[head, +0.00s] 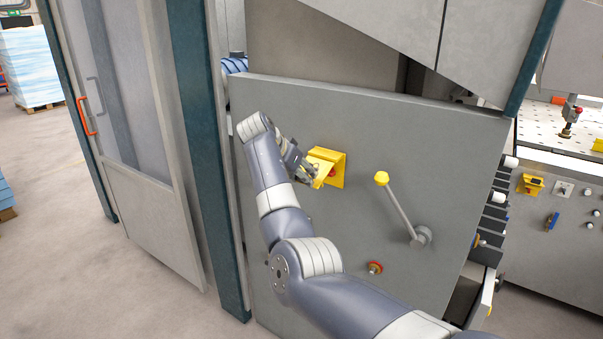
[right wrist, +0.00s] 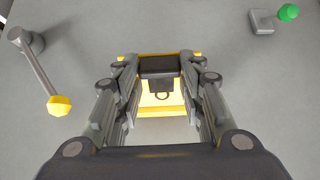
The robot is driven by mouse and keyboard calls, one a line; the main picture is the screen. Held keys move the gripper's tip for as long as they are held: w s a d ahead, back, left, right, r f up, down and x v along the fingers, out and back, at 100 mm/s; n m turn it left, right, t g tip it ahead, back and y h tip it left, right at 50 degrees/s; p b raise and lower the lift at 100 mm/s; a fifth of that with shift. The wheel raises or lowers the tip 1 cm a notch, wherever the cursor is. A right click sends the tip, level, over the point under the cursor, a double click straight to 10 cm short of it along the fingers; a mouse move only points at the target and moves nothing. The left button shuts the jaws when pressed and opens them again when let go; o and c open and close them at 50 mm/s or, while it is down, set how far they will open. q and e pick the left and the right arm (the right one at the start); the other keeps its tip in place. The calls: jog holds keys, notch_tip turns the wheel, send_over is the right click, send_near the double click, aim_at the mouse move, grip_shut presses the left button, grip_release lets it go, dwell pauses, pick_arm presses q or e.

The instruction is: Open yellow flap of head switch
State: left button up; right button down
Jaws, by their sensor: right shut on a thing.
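The yellow flap (head: 324,159) of the head switch stands out from the grey panel at an angle. The yellow switch housing (head: 339,172) sits behind it on the panel, with a bit of red showing between them. My right gripper (head: 312,171) comes in from the left side of the flap and is shut on it. In the right wrist view the yellow flap (right wrist: 162,98) lies between the two fingers, with a dark block and a small dark loop in front of it. My left gripper is in neither view.
A lever with a yellow knob (head: 381,178) sticks out of the grey panel (head: 440,140) right of the switch. A red round button (head: 375,268) is below. A green knob (right wrist: 288,12) shows in the right wrist view. A door with an orange handle (head: 86,116) stands left.

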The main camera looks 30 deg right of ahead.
jog(key=r+p, duration=0.1)
jog(key=r, duration=0.2)
jog(key=shift+w+d+r, duration=0.1)
jog(key=shift+d+r, duration=0.1)
jog(key=shift+d+r+p, duration=0.15)
jog(key=shift+r+p, duration=0.6)
jog(key=shift+p, duration=0.25)
jog(key=shift+d+r+p, duration=0.15)
jog(key=shift+r+p, duration=0.35)
jog(key=shift+p, duration=0.25)
jog(key=shift+w+d+r+p, duration=0.1)
jog(key=shift+r+p, duration=0.1)
jog(key=shift+p, duration=0.1)
jog(key=shift+d+r+y+p, duration=0.1)
jog(key=shift+d+y+p, duration=0.1)
jog(key=shift+y+p, duration=0.3)
